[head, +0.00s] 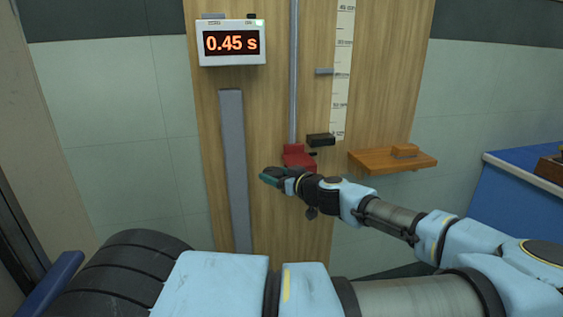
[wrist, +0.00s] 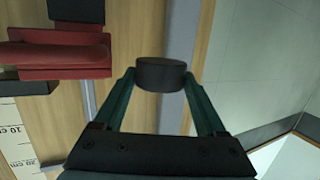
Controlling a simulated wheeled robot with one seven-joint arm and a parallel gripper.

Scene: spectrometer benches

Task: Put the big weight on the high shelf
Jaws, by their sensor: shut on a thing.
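My gripper (wrist: 160,85) is shut on a dark, short cylindrical weight (wrist: 161,74), held between the tips of its two teal fingers. In the head view my gripper (head: 270,177) is in front of the wooden board, just below and left of a red bracket (head: 298,153). The weight is hard to make out there. I see no second weight to compare its size with. I cannot tell whether this is the high shelf.
The red bracket (wrist: 55,55) is left of the gripper in the wrist view. A black block (head: 321,140), a vertical rod (head: 293,75), a ruler (head: 343,60), a grey strip (head: 234,160) and a timer reading 0.45 s (head: 231,43) are on the board. A blue bench (head: 520,200) stands right.

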